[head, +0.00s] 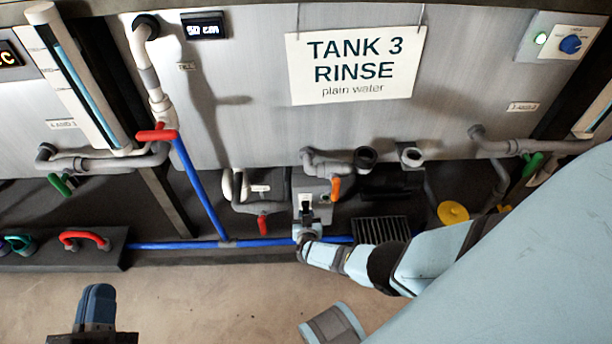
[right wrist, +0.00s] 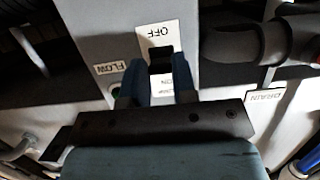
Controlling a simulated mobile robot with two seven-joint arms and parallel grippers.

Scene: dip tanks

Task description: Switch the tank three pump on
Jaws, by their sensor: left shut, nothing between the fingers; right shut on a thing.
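The tank 3 pump box (head: 325,210) is a small grey box low under the tank 3 sign (head: 355,68). My right gripper (head: 306,228) is in front of it. In the right wrist view, which shows the labels upside down, my right gripper (right wrist: 160,78) is shut on the black switch lever (right wrist: 161,62), on a white plate (right wrist: 155,32). OFF is readable above the lever and ON, partly hidden, below it. I cannot tell the lever's position. A green FLOW lamp (right wrist: 115,91) is partly hidden by a finger. My left gripper (head: 97,292) is shut and empty over the floor.
Grey pipes (head: 325,163) with an orange handle (head: 336,188) and a red handle (head: 263,225) crowd the box. A blue pipe (head: 200,185) runs down and along the floor. A dark grate (head: 380,230) lies to the right. The floor in front (head: 200,290) is clear.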

